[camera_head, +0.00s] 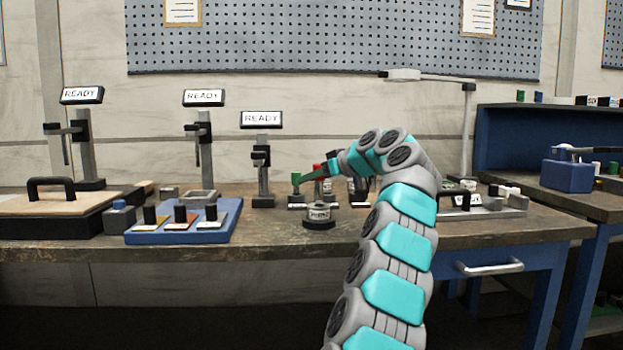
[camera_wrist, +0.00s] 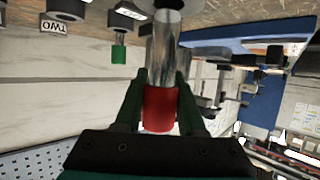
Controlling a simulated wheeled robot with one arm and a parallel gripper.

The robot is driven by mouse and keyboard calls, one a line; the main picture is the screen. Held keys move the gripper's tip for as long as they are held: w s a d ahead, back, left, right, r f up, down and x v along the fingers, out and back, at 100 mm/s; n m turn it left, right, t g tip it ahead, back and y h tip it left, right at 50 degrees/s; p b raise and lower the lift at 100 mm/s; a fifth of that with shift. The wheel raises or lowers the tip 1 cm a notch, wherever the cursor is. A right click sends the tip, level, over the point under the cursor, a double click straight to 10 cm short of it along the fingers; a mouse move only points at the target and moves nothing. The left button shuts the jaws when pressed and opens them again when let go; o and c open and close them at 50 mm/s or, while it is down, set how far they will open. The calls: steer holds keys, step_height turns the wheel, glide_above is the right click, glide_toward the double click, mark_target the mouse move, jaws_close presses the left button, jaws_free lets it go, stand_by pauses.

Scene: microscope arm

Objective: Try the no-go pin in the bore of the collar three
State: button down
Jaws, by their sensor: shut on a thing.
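My gripper (camera_wrist: 160,95) is shut on the red handle (camera_wrist: 160,110) of a pin, one dark finger on each side. The pin's bright metal shank (camera_wrist: 163,55) points down to the bench; the wrist view is upside down. Its tip is cut off at the picture's edge, by a dark round thing. In the head view the red handle (camera_head: 319,171) is above a collar (camera_head: 320,211) on a round dark base. The collar's label is too small to read surely. I cannot tell whether the tip is in the bore.
A green-topped piece (camera_head: 296,179) stands just left of the collar. A green handle (camera_wrist: 119,52) and a "TWO" label (camera_wrist: 54,27) show in the wrist view. A blue tray (camera_head: 190,235) lies left, with stands reading READY behind. A labelled rack (camera_head: 485,208) is right.

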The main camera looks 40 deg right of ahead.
steer(key=shift+f+b, duration=1.85)
steer(key=shift+f, duration=0.1)
steer(key=shift+r, duration=0.1)
stand_by(1.2)
steer(key=shift+r+p, duration=1.9)
steer(key=shift+p, duration=0.1)
step_height(320, 180, up, 5)
steer(key=p, duration=0.4)
steer(key=shift+p, duration=0.4)
